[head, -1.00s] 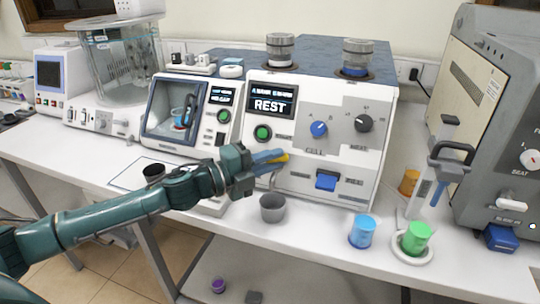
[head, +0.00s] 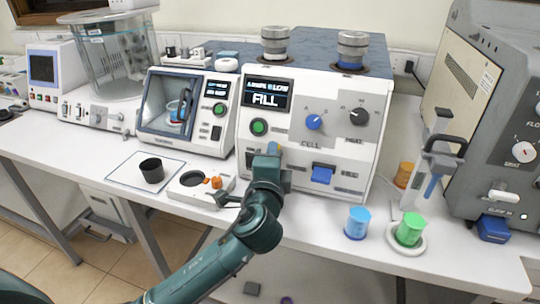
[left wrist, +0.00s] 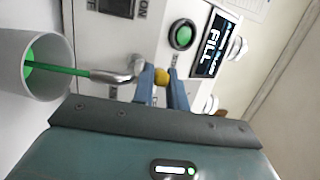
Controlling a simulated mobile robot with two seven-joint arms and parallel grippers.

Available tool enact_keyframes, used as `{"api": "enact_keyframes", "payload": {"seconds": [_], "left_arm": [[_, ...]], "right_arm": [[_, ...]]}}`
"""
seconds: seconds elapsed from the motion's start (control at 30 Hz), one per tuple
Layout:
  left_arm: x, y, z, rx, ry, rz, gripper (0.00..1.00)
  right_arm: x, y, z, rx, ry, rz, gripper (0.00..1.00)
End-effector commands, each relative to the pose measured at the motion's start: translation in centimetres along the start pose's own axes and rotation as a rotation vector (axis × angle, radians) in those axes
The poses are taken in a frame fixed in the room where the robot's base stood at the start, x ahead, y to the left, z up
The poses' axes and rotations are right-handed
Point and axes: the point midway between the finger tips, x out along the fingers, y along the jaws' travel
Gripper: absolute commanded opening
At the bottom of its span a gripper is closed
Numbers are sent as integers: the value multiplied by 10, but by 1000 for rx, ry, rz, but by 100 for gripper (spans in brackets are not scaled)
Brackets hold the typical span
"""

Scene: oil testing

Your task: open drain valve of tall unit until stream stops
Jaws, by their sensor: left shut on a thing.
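The white unit (head: 300,190) in the middle shows FILL on its display (head: 266,98). My left gripper (head: 273,150) is at its lower front. In the left wrist view, its fingers (left wrist: 162,78) are shut on the yellow valve knob (left wrist: 162,75). Beside the knob, a metal spout (left wrist: 118,74) lets out a green stream (left wrist: 68,70). The stream runs into a light grey cup (left wrist: 48,90). In the head view, my gripper and arm hide the cup, spout and stream. My right gripper is not in view.
A dark cup (head: 152,170) stands on a mat at left. A white device with an orange part (head: 213,182) is close to my left wrist. Blue (head: 357,223) and green (head: 410,228) cups stand at right, before a large grey machine (head: 500,120).

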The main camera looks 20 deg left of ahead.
Motion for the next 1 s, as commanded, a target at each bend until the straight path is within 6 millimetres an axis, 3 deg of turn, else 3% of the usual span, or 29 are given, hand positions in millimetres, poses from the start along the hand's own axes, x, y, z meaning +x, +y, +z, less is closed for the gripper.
{"api": "enact_keyframes", "payload": {"seconds": [0.4,0.93,0.97,1.0], "left_arm": [[1,0,-3,0,-180,0,0],[1,0,-3,1,-202,-2,0],[1,0,-3,1,-202,-2,15],[1,0,-3,1,-202,-2,19]], "right_arm": [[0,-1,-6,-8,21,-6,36],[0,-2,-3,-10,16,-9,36],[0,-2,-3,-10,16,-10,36],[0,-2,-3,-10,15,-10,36]]}}
